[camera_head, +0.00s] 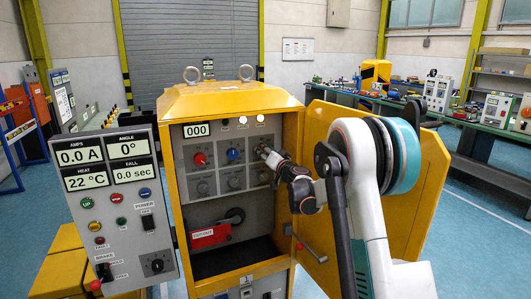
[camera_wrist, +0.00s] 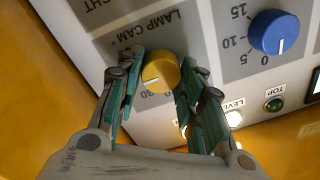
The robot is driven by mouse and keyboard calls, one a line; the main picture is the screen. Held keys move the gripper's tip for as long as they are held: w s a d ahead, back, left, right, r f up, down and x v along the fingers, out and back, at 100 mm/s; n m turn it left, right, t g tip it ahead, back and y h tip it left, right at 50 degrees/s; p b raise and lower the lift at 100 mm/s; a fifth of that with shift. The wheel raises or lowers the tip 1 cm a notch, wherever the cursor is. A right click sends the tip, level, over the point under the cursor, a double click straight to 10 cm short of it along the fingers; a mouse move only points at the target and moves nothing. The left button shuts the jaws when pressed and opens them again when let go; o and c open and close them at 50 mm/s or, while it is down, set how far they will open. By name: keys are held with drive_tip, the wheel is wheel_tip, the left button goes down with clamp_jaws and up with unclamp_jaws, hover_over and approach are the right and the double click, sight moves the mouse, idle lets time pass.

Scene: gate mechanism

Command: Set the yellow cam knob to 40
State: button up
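The yellow cam knob (camera_wrist: 160,72) sits on the grey panel above the middle of the wrist view, next to the label "LAMP CAM °". A pale pointer line lies on the lower left of its face; part of the scale is hidden, with "30" partly readable just below. My gripper (camera_wrist: 162,74) has its green-padded fingers on either side of the knob, seemingly pressed against its edges with no clear gap. In the head view my gripper (camera_head: 266,153) is at the right end of the upper knob row and covers the yellow knob. A display (camera_head: 196,130) reads 000.
A blue knob (camera_wrist: 275,33) with a scale is beside it; it also shows in the head view (camera_head: 232,154), with a red knob (camera_head: 200,159) further left. The open yellow door (camera_head: 425,185) stands right of my arm.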

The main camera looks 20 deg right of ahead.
drive_tip(key=o, duration=0.4)
drive_tip(key=shift+o, duration=0.2)
drive_tip(key=s, duration=1.2)
drive_tip(key=shift+d+f, duration=0.3)
